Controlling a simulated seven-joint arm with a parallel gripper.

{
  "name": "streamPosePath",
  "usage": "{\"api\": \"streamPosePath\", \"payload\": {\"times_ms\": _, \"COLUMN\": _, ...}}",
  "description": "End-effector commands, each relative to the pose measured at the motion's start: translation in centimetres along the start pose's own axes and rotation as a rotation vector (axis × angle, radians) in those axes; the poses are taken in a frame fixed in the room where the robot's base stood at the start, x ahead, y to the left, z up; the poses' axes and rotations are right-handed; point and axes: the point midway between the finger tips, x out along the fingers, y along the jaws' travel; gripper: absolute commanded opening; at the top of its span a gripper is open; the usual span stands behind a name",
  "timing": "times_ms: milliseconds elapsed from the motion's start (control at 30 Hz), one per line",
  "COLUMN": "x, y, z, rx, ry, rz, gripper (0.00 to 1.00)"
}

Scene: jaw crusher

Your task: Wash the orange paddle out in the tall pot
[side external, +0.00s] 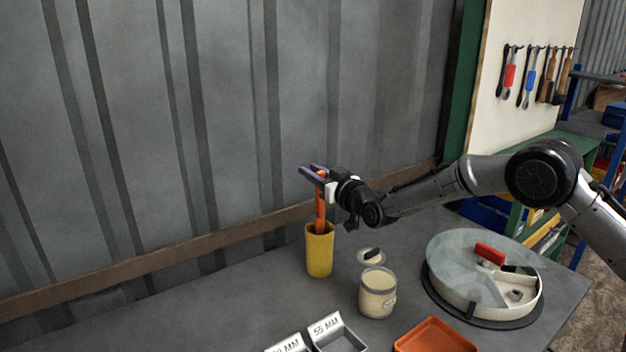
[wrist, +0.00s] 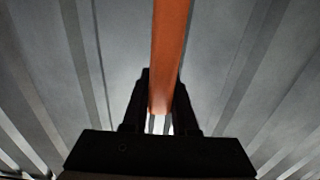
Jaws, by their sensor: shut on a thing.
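The orange paddle (side external: 320,212) stands nearly upright, its lower end inside the tall yellow pot (side external: 319,252). The part inside the pot is hidden. My gripper (side external: 316,174) is level above the pot and shut on the upper part of the paddle. In the wrist view the paddle (wrist: 170,50) runs up from between the dark fingers of my gripper (wrist: 160,110). The pot stands upright on the grey table.
A cream-filled jar (side external: 377,293) stands right of the pot, with a small round dish (side external: 371,256) behind it. A round divided tray (side external: 485,275) with a clear cover is farther right. An orange tray (side external: 434,337) and labelled grey bins (side external: 335,335) are in front. A corrugated wall (side external: 150,130) rises behind.

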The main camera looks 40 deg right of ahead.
Motion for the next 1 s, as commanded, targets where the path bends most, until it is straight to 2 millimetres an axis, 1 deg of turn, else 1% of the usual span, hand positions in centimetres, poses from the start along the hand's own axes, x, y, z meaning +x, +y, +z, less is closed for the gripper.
{"api": "streamPosePath", "payload": {"times_ms": 33, "x": 0.0, "y": 0.0, "z": -0.5, "rx": 0.0, "ry": 0.003, "rz": 0.0, "gripper": 0.0}}
{"api": "streamPosePath", "payload": {"times_ms": 400, "x": 0.0, "y": 0.0, "z": -3.2, "rx": 0.0, "ry": 0.003, "rz": 0.0, "gripper": 0.0}}
{"api": "streamPosePath", "payload": {"times_ms": 1000, "x": 0.0, "y": 0.0, "z": -7.3, "rx": -0.001, "ry": 0.002, "rz": 0.0, "gripper": 0.0}}
